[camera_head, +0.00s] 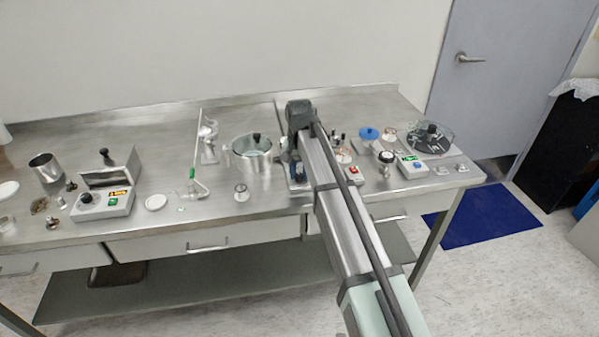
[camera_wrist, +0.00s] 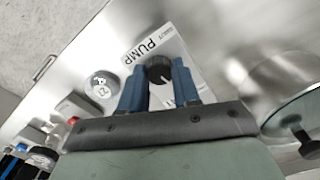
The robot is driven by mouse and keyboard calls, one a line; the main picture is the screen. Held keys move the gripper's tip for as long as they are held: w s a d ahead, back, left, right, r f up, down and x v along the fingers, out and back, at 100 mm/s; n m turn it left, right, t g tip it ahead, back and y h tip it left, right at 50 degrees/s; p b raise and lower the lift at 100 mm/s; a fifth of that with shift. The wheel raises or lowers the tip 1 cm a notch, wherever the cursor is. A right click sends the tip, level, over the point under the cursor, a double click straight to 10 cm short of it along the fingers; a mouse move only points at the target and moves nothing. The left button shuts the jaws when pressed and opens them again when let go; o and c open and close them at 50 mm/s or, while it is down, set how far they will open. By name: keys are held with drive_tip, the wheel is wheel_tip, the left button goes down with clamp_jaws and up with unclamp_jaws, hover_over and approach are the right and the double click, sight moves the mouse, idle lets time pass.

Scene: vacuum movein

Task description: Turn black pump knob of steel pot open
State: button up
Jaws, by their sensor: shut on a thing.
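A black round knob (camera_wrist: 160,72) with a pale pointer mark sits on a white plate (camera_wrist: 152,42) labelled PUMP. My gripper (camera_wrist: 161,77) has its two blue fingers on either side of this knob and is shut on it.
A grey instrument box (camera_head: 113,203) and a steel beaker (camera_head: 46,168) stand at the left of the steel bench (camera_head: 250,205). A round gauge (camera_wrist: 101,87) lies near the plate.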

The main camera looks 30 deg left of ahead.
sight(300, 175)
drive_tip(key=shift+m, duration=0.9)
drive_tip(key=o, duration=1.1)
drive_tip(key=shift+c, duration=0.2)
wheel_tip(300, 175, up, 14)
